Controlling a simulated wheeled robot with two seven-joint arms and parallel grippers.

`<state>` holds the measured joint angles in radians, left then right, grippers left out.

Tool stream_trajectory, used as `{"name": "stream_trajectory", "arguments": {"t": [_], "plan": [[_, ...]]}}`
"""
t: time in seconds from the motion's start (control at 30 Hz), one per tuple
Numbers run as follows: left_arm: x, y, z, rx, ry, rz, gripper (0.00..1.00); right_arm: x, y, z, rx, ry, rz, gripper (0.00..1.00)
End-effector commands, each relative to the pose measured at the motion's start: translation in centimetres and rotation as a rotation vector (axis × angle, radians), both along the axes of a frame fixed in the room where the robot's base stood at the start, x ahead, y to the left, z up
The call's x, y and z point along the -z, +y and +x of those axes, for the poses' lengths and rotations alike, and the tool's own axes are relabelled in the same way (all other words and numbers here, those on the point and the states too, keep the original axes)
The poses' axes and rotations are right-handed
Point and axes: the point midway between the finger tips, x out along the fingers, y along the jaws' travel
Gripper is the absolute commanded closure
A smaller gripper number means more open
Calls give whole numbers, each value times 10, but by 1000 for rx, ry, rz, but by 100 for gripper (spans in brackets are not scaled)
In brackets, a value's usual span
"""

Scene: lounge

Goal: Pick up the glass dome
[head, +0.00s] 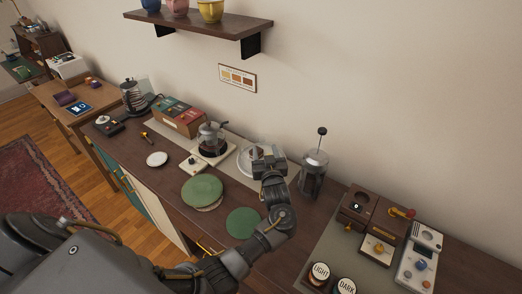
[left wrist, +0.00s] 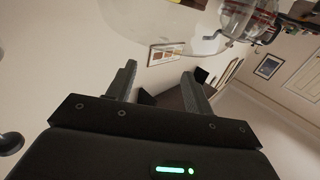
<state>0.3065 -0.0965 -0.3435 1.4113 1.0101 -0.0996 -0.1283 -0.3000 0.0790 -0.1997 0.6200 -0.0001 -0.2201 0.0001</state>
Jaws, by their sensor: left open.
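The clear glass dome (head: 245,160) stands on the dark wooden counter in the middle of the head view, partly hidden by my left gripper. Its clear curved wall also seems to show at the top of the left wrist view (left wrist: 150,18). My left gripper (head: 266,165) is at the dome's near right side in the head view. In the left wrist view the two fingers of the left gripper (left wrist: 158,75) stand apart with nothing between them. I cannot tell whether they touch the glass. My right gripper is not in view.
A French press (head: 314,172) stands close to the right of my gripper. A glass pot (head: 211,138) stands left of the dome. Green round mats (head: 243,223) lie in front. A wooden box (head: 356,205) and gadgets are at the right. A wall shelf (head: 205,22) hangs above.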

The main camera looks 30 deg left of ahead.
Motion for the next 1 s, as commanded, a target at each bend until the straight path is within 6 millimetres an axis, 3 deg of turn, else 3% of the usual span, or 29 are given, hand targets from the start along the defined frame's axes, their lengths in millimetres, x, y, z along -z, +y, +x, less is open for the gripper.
{"name": "stream_trajectory", "arguments": {"t": [0.3, 0.67, 1.0], "plan": [[7, 25, 33, 0, -3, 2, 48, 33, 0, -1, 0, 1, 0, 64], [3, 31, 41, 1, -1, -1, 48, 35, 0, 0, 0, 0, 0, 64], [3, 31, 41, 1, -1, -1, 91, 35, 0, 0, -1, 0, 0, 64]]}}
